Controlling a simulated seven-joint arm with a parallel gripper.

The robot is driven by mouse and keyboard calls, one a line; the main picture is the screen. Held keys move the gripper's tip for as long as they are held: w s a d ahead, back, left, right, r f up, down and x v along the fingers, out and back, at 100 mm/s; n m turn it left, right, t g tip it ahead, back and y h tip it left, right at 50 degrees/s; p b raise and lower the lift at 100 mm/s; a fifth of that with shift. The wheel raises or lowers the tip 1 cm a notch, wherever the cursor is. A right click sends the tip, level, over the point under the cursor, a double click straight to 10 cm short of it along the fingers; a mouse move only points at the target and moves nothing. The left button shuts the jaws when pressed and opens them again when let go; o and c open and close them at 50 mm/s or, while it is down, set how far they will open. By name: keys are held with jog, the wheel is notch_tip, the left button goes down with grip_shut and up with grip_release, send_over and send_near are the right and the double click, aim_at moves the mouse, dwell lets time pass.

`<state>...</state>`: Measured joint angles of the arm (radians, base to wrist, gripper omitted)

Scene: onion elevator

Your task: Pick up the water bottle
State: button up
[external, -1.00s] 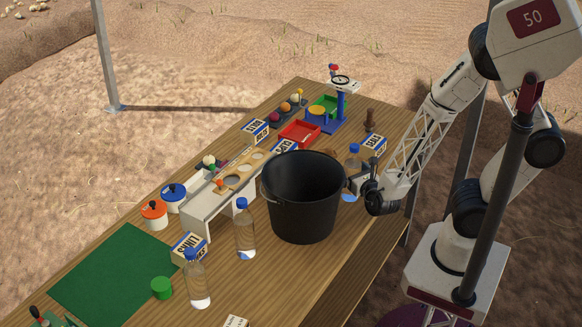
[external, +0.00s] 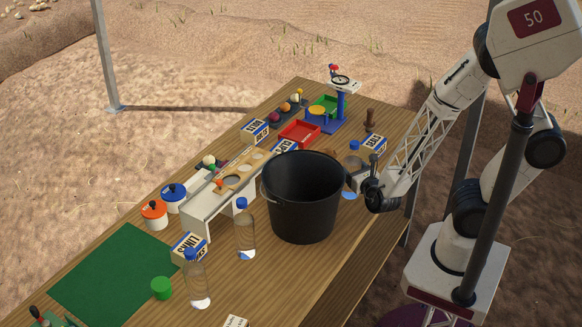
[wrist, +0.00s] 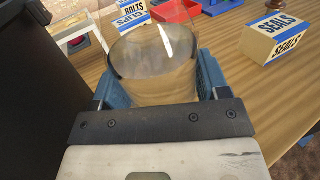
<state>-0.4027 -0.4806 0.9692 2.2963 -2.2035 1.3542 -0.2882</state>
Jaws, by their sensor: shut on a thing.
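A clear water bottle with a blue cap (external: 354,146) stands upright just right of the black bucket in the external view. My gripper (external: 357,180) is at the bottle's side and is shut on it. In the wrist view the clear bottle (wrist: 155,55) fills the space between the blue fingers of my gripper (wrist: 153,85). I cannot tell whether its base touches the table. Two similar bottles, one in the middle (external: 246,232) and one at the front (external: 197,283), stand to the left.
The black bucket (external: 300,195) stands close to the left of my gripper. A seals box (external: 374,143) is behind the held bottle. Red tray (external: 299,132), white stand (external: 205,212) and green mat (external: 115,270) occupy the wooden table. The right table edge is near.

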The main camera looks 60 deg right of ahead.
notch_tip(320, 180, up, 17)
send_over(355, 143)
dwell(0.5)
dwell(0.7)
jog(key=w+a+r+n+y, duration=0.1)
jog(key=w+r, duration=0.2)
jog(key=w, duration=0.3)
jog(key=w+a+r+t+y, duration=0.1)
jog(key=w+r, duration=0.1)
jog(key=w, duration=0.3)
jog(key=w+a+r+n+y, duration=0.1)
jog(key=w+a+r, duration=0.15)
jog(key=w, duration=0.35)
jog(key=w+d+r+n+y, duration=0.2)
jog(key=w+d+r+y, duration=0.1)
jog(key=w+r, duration=0.7)
jog(key=w+d+r+n+t+y, duration=0.1)
jog(key=w+d+r, duration=0.4)
jog(key=w+r, duration=0.6)
jog(key=shift+w+r+n+y, duration=0.35)
jog(key=shift+w+y, duration=0.55)
jog(key=shift+w, duration=0.8)
